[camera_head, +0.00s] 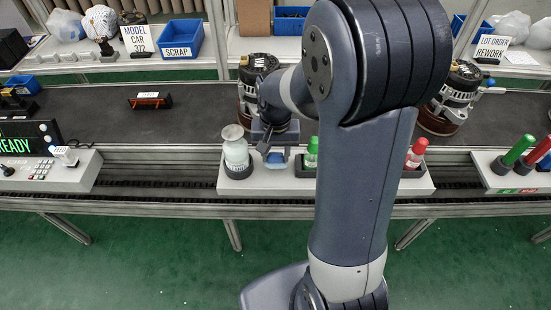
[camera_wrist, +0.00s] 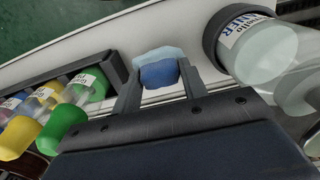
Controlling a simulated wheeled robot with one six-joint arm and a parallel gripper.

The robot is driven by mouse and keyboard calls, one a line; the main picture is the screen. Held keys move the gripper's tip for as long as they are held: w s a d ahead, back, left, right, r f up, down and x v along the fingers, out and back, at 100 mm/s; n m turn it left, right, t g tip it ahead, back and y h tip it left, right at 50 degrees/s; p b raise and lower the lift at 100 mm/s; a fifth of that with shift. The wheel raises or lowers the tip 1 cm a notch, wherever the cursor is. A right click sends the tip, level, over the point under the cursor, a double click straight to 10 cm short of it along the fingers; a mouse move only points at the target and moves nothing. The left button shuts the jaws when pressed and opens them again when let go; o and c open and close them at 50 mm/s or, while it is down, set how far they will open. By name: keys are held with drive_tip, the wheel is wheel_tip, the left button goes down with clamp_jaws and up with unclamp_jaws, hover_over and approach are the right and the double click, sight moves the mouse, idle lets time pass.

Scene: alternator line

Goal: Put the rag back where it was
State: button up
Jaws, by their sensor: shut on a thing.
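The rag (camera_wrist: 158,70) is a small blue cloth, lighter along its far edge, held between the two fingers of my gripper (camera_wrist: 160,85). In the head view the rag (camera_head: 274,158) shows as a small blue patch just below my gripper (camera_head: 273,145), over the white ledge (camera_head: 262,183) at the front of the conveyor. It sits between the cleaner bottle and the bottle rack. I cannot tell whether the rag touches the ledge.
A clear cleaner bottle (camera_head: 236,152) in a dark round holder stands close left of my gripper; it also shows in the wrist view (camera_wrist: 265,52). A dark rack (camera_head: 304,168) with coloured bottles is close right. An alternator (camera_head: 250,80) stands behind on the belt.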

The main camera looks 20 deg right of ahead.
sight(275, 154)
drive_tip(key=shift+f, duration=1.15)
drive_tip(key=shift+f, duration=0.15)
drive_tip(key=o, duration=1)
drive_tip(key=shift+c, duration=0.2)
wheel_tip(275, 154, up, 12)
drive_tip(key=p, duration=0.1)
